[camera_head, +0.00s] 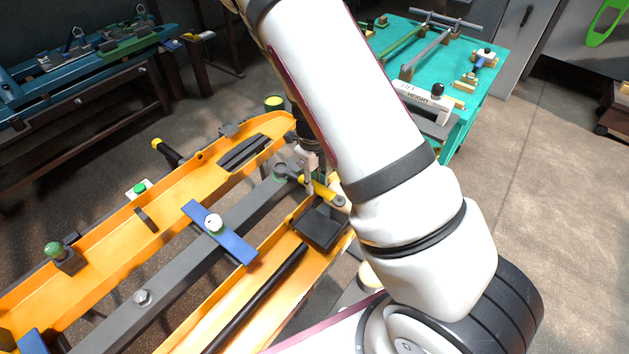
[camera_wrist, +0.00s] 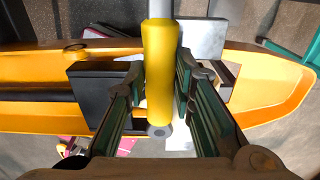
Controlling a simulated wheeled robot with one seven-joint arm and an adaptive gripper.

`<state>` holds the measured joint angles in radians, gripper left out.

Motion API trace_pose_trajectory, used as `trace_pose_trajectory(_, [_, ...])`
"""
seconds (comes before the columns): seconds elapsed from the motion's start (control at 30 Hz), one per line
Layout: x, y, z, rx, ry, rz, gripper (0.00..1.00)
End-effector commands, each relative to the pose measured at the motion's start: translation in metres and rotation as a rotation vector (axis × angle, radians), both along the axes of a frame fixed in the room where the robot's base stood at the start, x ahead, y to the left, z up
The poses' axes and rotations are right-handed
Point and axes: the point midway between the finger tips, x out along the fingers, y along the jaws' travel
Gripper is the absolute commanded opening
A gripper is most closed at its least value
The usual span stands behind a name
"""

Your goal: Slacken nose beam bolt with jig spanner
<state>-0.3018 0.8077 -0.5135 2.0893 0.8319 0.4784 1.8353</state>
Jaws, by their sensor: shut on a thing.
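The jig spanner has a yellow handle (camera_head: 319,189) and a grey ring-shaped head (camera_head: 282,172). My gripper (camera_head: 308,182) is shut on the handle; the wrist view shows the yellow handle (camera_wrist: 161,75) between its two dark-and-green fingers (camera_wrist: 161,100). The spanner head lies over the far end of the grey nose beam (camera_head: 180,258). The bolt under the head is hidden, and I cannot tell whether the head is seated on it. The head is outside the wrist view; only the grey shank (camera_wrist: 160,8) shows there.
An orange frame (camera_head: 95,255) surrounds the beam. A blue crossbar (camera_head: 238,247) with a white knob and another bolt (camera_head: 142,297) sit on the beam. A black box (camera_head: 319,227) is close below the handle. A teal table (camera_head: 467,105) stands behind; open floor lies right.

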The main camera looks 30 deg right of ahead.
Motion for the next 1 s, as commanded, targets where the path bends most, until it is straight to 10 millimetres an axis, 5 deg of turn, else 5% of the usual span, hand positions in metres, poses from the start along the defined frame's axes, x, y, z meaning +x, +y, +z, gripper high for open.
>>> trace_pose_trajectory(1.0, [0.0003, -0.0002, 0.0012, 0.000, -0.001, 0.000, 0.00])
